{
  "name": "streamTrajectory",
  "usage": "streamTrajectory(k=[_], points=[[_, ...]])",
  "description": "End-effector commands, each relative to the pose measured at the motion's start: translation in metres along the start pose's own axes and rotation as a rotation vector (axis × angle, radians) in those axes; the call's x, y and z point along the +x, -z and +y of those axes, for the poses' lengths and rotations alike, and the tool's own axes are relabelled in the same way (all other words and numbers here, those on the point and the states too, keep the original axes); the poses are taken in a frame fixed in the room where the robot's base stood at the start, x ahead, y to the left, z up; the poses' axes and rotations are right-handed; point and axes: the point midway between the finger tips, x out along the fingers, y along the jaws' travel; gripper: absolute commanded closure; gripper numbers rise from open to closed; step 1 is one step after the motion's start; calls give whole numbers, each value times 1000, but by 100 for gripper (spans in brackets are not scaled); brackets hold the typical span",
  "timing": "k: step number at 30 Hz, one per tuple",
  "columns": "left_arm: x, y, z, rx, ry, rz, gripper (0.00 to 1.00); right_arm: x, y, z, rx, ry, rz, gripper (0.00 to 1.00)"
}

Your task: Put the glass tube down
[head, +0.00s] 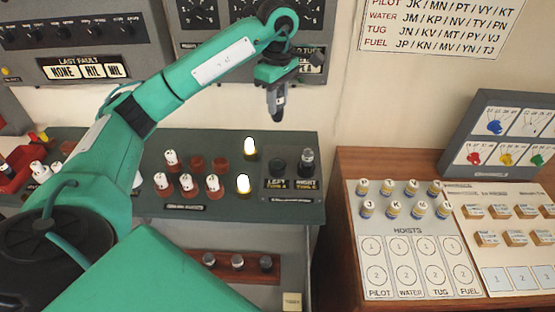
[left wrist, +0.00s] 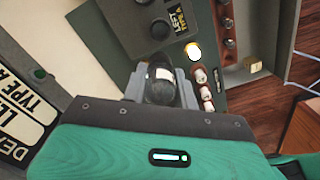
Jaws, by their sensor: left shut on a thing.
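My left gripper (head: 278,108) points down above the grey-green console and is shut on the glass tube. In the left wrist view the glass tube (left wrist: 161,78) is dark and rounded with a pale mark, between the fingers of my left gripper (left wrist: 160,90). In the head view the fingers mostly hide it. The left socket (head: 277,167) on the console is a dark round opening that looks empty, below the gripper. It also shows in the left wrist view (left wrist: 160,29), beside its LEFT label. The tube is apart from it. A similar dark tube (head: 307,160) stands upright in the right socket. My right gripper is out of view.
Several white-topped pegs (head: 187,183) and two lit lamps (head: 244,184) stand left of the sockets. A dial panel (head: 193,35) is on the wall behind my left arm. A wooden desk (head: 345,168) with hoist cards and tokens is at the right, beyond a gap.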

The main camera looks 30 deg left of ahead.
Motion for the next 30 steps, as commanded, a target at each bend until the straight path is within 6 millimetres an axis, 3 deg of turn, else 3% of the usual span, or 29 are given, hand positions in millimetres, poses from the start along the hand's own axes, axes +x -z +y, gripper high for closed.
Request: streamTrajectory(k=[18, 30], points=[[124, -1, -2, 3, 6, 0, 93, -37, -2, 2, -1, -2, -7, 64], [164, -1, -1, 3, 3, 0, 93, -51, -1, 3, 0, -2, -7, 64]])
